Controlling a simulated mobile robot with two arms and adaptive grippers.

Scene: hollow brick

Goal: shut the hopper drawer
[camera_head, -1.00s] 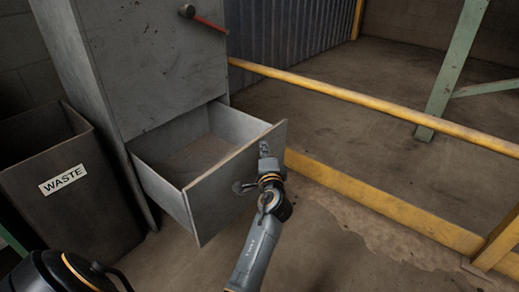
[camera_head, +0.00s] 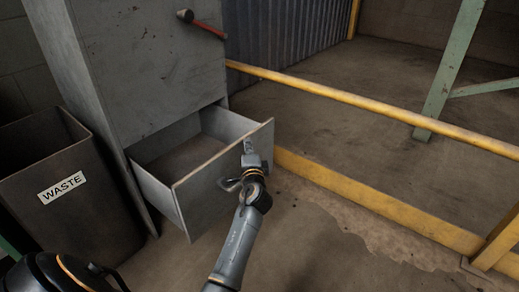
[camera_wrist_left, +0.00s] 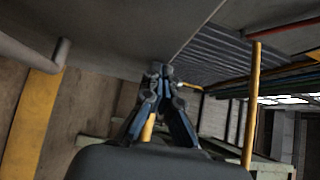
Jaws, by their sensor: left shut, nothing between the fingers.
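The hopper drawer (camera_head: 222,179) is a grey metal box, partly pulled out of the grey hopper cabinet (camera_head: 150,70). It looks empty inside. A small bar handle (camera_head: 229,184) sticks out from its front panel; the handle also shows at the left in the left wrist view (camera_wrist_left: 60,56). My left gripper (camera_head: 249,148) is shut and empty, at the outer face of the drawer front, to the right of the handle. In the left wrist view its fingertips (camera_wrist_left: 160,70) meet the grey panel and seem to touch it. My right gripper is not in view.
A dark waste bin (camera_head: 95,215) stands close left of the cabinet. A red-handled lever (camera_head: 208,28) is on the cabinet face. A yellow rail (camera_head: 370,105) and a yellow floor-level beam (camera_head: 370,200) run along the right. The floor in front is clear.

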